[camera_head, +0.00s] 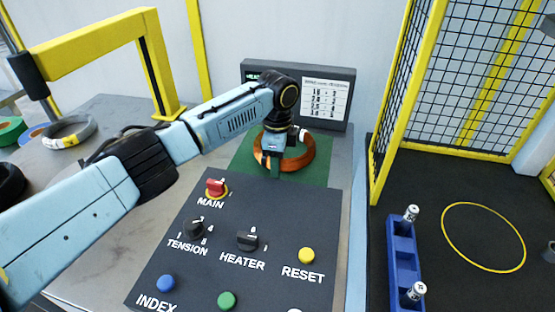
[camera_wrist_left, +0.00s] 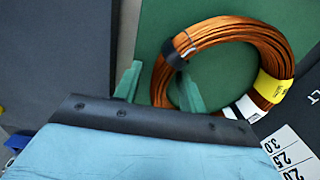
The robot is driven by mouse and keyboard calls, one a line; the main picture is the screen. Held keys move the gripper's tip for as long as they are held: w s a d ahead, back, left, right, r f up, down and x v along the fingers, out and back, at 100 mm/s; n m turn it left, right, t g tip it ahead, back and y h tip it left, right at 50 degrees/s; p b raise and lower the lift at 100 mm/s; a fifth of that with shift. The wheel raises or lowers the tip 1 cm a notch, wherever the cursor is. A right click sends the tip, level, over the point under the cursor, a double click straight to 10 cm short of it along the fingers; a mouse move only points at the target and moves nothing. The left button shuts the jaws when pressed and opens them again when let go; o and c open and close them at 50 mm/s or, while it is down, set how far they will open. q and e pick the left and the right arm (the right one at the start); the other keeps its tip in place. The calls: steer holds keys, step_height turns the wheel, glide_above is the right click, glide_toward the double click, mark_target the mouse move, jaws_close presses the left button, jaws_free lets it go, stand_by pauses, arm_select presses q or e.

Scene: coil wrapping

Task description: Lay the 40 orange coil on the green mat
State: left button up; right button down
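The orange coil (camera_head: 307,156) lies on the green mat (camera_head: 323,177) in the head view. It shows closer in the left wrist view (camera_wrist_left: 235,30), flat on the mat (camera_wrist_left: 153,20), with a black strap, a yellow label and a white tag; I cannot read the size. My left gripper (camera_head: 272,172) is low over the coil's near left side. In the left wrist view its green fingers (camera_wrist_left: 160,88) stand apart, one outside the ring and one at its inner side, with mat visible between the outer finger and the coil. My right gripper is out of view.
A control panel (camera_head: 222,274) with knobs and buttons stands in front of the mat. A dark display board (camera_head: 341,90) is behind it. A yellow post (camera_head: 155,60) and other coils (camera_head: 72,132) are at left. A yellow-framed mesh fence (camera_head: 385,120) and blue rack (camera_head: 405,260) are at right.

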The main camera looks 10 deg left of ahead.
arm_select(q)
steer(key=shift+r, duration=0.1)
step_height(320, 180, up, 12)
steer(key=p, duration=0.2)
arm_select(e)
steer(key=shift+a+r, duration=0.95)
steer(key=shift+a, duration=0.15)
